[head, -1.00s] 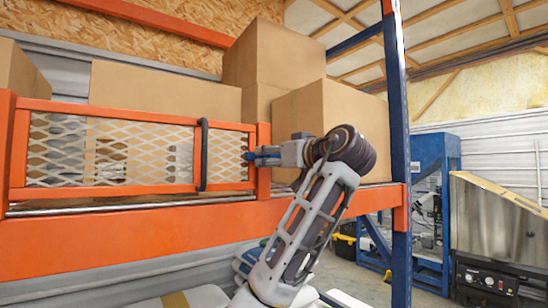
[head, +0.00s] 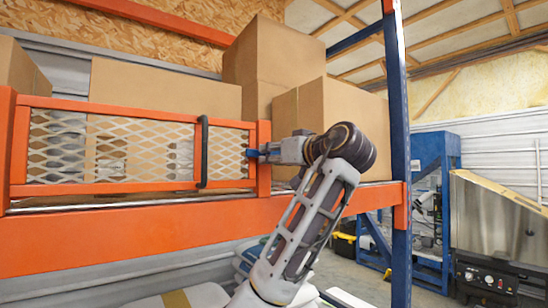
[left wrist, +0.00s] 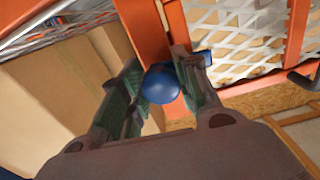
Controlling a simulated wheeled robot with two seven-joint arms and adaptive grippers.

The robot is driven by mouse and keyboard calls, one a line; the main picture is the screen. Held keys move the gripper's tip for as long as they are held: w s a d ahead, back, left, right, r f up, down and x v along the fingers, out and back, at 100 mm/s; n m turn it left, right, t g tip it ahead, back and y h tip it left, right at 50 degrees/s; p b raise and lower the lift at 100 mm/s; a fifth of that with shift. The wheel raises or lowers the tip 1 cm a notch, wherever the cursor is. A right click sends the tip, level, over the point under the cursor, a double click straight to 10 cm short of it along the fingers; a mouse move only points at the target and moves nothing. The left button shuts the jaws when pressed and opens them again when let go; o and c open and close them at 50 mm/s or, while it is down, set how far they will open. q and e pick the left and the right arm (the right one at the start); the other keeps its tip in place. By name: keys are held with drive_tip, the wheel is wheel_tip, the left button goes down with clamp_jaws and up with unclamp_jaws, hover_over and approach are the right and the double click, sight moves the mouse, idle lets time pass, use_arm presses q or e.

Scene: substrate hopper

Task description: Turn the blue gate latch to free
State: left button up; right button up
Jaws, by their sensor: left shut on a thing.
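The blue gate latch (head: 251,153) shows as a small blue piece at the right end of the orange mesh gate (head: 110,188), beside the gate's end post. In the left wrist view its rounded blue knob (left wrist: 162,84) sits between the fingers, and a blue bar runs behind the right finger towards the mesh. My left gripper (head: 264,152) is shut on the latch; it also shows in the left wrist view (left wrist: 163,92). The fingers partly hide the latch, so its exact angle is hard to tell. My right gripper is in neither view.
A black handle (head: 203,153) stands upright on the gate, left of the latch. Cardboard boxes (head: 165,93) fill the shelf behind the gate. An orange beam (head: 130,237) runs below, and a blue upright (head: 398,150) stands right of my arm.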

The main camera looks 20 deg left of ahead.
use_arm(q)
drive_tip(key=m+b, duration=0.1)
drive_tip(key=m, duration=0.3)
drive_tip(key=shift+b, duration=0.3)
drive_tip(key=m+b, duration=0.1)
drive_tip(key=m, duration=0.3)
drive_tip(key=m+b, duration=0.1)
drive_tip(key=m, duration=0.4)
drive_tip(key=shift+s+m, duration=0.1)
drive_tip(key=shift+m, duration=0.2)
drive_tip(key=shift+r+m, duration=0.1)
drive_tip(key=shift+m, duration=1.7)
drive_tip(key=o, duration=0.9)
drive_tip(key=shift+o, duration=0.8)
